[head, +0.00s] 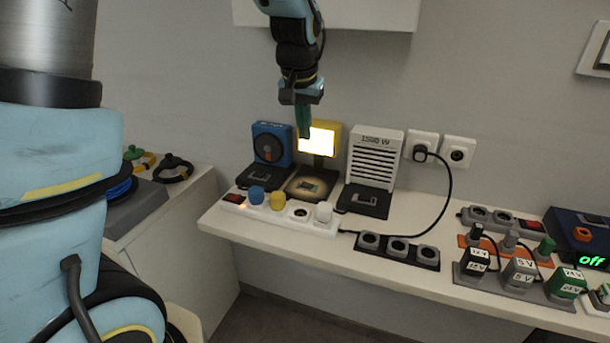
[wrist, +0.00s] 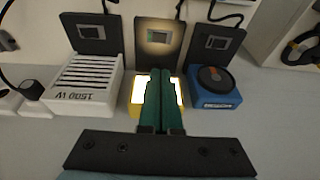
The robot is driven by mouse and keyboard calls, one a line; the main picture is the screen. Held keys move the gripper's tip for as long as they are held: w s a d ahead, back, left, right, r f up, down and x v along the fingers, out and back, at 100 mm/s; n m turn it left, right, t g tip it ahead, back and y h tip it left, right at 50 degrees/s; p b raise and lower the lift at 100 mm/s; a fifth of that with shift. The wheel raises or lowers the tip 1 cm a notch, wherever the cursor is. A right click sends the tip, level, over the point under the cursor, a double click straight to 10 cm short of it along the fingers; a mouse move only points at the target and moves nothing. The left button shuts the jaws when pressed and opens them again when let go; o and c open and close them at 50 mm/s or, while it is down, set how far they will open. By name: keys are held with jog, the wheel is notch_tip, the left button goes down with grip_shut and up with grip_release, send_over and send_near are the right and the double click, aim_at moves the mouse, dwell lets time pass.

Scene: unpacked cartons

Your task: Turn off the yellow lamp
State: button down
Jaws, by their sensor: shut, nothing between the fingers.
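The yellow lamp (head: 334,129) stands on the white counter between a blue device and a white heater, its panel glowing in the head view. It also shows in the wrist view (wrist: 136,108), partly hidden behind my fingers. Its dark base plate (head: 298,193) is lit and has a small rectangular part (head: 308,187) on it. A white power strip (head: 320,228) in front holds a blue plug (head: 256,195), a yellow plug (head: 278,201) and a white plug (head: 323,212). My gripper (head: 303,136) has green fingers, shut and empty, in front of the lamp's upper left in the head view.
The blue device (head: 286,132) is left of the lamp and the white heater (head: 390,140) is right. A black cord runs from the strip to a wall socket (head: 421,146). A dark socket block (head: 398,248) lies near the front edge. Several labelled adapters crowd the right.

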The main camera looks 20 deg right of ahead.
jog(key=shift+f, duration=0.1)
jog(key=p, duration=0.3)
send_near(306, 182)
jog(key=x, duration=0.5)
jog(key=shift+f, duration=0.7)
jog(key=shift+w, duration=0.1)
